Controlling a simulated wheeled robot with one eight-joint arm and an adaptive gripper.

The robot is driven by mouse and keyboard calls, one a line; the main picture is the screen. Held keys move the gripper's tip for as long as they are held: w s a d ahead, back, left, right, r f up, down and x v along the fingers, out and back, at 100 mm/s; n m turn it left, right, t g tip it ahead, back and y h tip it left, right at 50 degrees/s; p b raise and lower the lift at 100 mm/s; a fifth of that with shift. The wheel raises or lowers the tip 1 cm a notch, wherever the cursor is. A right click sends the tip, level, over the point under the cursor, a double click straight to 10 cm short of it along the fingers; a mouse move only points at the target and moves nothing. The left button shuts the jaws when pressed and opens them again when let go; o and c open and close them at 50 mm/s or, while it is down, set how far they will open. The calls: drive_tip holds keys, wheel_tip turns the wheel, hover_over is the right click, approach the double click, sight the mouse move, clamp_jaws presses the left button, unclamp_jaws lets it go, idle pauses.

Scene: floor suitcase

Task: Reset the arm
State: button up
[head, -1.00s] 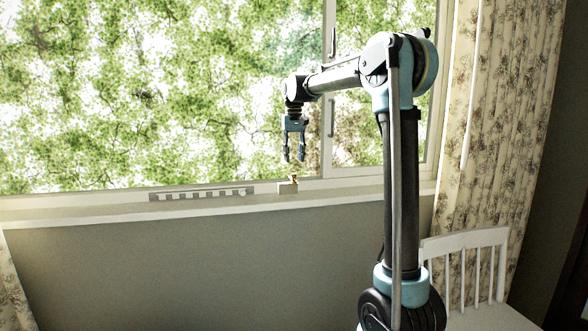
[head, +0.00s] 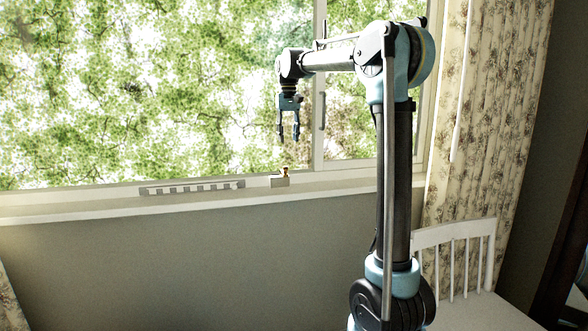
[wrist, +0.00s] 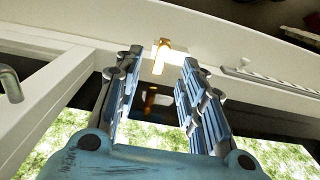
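My gripper (head: 289,136) hangs fingers-down in front of the window, a little above the sill in the head view. Its two fingers are spread with a gap between them and nothing held. In the wrist view the open fingers (wrist: 155,90) show from above. A small gold-coloured piece (head: 285,170) stands on a pale block on the window sill below the gripper. The gold piece also shows in the wrist view (wrist: 162,55), beyond the fingertips and apart from them.
A pale notched strip (head: 192,188) lies along the sill (head: 80,208) to the left. A window handle (wrist: 10,84) shows in the wrist view. A white chair (head: 455,235) stands at the right by a flowered curtain (head: 490,120). The air left of the gripper is clear.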

drive_tip(key=s+d+f+m+t, duration=0.1)
drive_tip(key=s+d+f, duration=0.4)
drive_tip(key=s+d, duration=0.4)
drive_tip(key=s+d+f+m, duration=0.1)
drive_tip(key=s+d+f, duration=0.5)
drive_tip(key=s+d, duration=0.3)
drive_tip(key=s+d+f, duration=0.3)
drive_tip(key=s+f, duration=0.7)
drive_tip(key=f, duration=0.1)
drive_tip(key=s+d+f+m+t, duration=0.1)
drive_tip(key=s+d+f, duration=0.2)
drive_tip(key=s+f, duration=0.7)
drive_tip(key=shift+s+f, duration=0.2)
drive_tip(key=shift+f, duration=0.2)
drive_tip(key=shift+d, duration=0.1)
drive_tip(key=shift+w+f, duration=0.2)
drive_tip(key=shift+w, duration=0.25)
